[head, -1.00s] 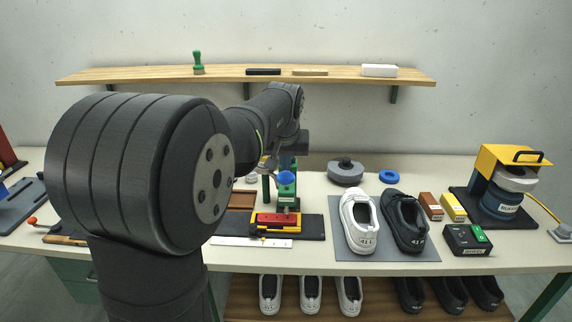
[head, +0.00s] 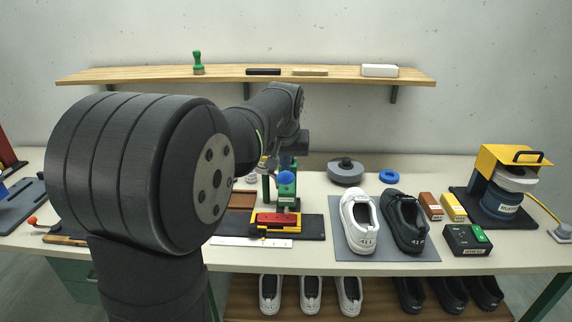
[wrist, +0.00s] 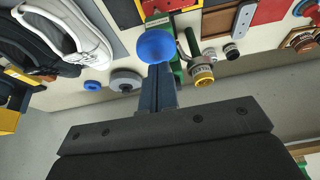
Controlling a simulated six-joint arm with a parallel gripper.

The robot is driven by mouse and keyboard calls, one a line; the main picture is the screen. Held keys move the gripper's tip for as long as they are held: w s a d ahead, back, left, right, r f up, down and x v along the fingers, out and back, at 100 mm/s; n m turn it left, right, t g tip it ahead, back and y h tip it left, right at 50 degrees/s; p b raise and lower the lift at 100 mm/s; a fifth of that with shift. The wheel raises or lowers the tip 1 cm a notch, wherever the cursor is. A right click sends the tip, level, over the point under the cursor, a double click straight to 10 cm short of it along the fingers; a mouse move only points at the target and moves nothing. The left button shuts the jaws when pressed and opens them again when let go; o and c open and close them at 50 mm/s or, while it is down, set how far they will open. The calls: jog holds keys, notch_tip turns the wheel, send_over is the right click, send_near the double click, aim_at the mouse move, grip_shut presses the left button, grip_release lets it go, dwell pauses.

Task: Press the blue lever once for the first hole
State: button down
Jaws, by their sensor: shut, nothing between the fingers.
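The blue lever shows as a round blue knob (head: 286,177) on the green press at the middle of the bench. The same knob is large in the wrist view (wrist: 156,46). My gripper (wrist: 158,72) is shut, with nothing between its fingers. Its tips are right at the knob, overlapping its lower edge in the wrist view; I cannot tell if they touch. In the head view the gripper (head: 287,162) is just above the knob and partly hidden by my arm. A red and yellow piece (head: 275,218) lies in front of the press.
A white shoe (head: 360,222) and a black shoe (head: 403,220) stand on a grey mat (head: 385,255) to the right. Behind them are a grey round part (head: 345,172) and a blue ring (head: 389,176). A white ruler (head: 250,242) lies near the front edge.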

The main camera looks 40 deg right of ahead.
jog(key=shift+f, duration=3.7)
jog(key=shift+r, duration=6.6)
jog(key=shift+f, duration=0.1)
jog(key=shift+f, duration=3.15)
